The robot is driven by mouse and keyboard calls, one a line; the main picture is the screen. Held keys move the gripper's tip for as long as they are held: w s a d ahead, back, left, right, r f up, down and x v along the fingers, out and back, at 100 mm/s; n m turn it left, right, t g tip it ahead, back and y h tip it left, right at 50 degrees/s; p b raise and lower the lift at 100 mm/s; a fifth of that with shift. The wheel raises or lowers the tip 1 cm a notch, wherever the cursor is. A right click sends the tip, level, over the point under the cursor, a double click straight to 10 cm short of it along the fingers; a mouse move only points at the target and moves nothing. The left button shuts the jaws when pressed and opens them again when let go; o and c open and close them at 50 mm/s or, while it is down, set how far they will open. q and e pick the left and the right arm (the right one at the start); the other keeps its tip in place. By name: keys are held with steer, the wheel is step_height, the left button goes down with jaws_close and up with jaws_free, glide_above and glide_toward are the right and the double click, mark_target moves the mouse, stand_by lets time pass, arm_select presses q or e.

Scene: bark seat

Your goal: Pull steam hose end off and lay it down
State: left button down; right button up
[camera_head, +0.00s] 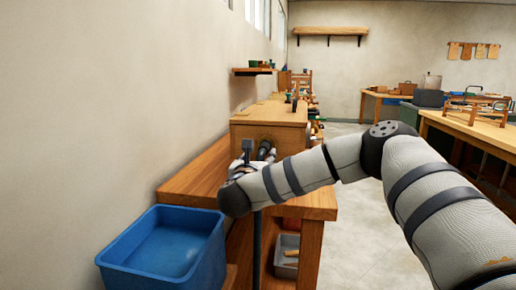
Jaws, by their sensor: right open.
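A wooden box (270,122) stands on the wooden bench at the wall, its near end facing me. My right arm comes in from the right and bends back toward the box. My right gripper (266,151) is small and dark at the box's near end, partly hidden behind my own arm. It is open, but I cannot tell whether it touches anything. A dark upright piece (248,147) shows beside it. A dark vertical length (256,240) shows below my arm; I cannot tell whether it is the steam hose. The hose end is not clearly seen. My left gripper is not in view.
A blue tub (165,250) stands at the lower left by the bench (195,178). A grey bin (287,256) sits on the shelf under the bench. Another bench (480,130) stands at right. Floor (350,240) between the benches is clear.

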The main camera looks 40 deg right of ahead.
mark_target(263, 151)
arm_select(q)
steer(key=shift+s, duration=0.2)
arm_select(e)
steer(key=shift+s+r, duration=0.1)
steer(key=shift+s, duration=0.1)
steer(key=shift+w+d+f, duration=0.2)
steer(key=shift+w+d, duration=0.1)
steer(key=b+x, duration=0.1)
steer(key=x, duration=0.2)
steer(key=b+x, duration=0.2)
steer(key=x, duration=0.2)
steer(key=shift+f, duration=0.2)
steer(key=shift+w+d+r, duration=0.2)
steer(key=shift+w+d, duration=0.1)
steer(key=shift+d, duration=0.1)
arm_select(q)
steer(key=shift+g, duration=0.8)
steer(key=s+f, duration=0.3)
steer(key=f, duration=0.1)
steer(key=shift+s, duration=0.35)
arm_select(e)
steer(key=shift+r, duration=0.15)
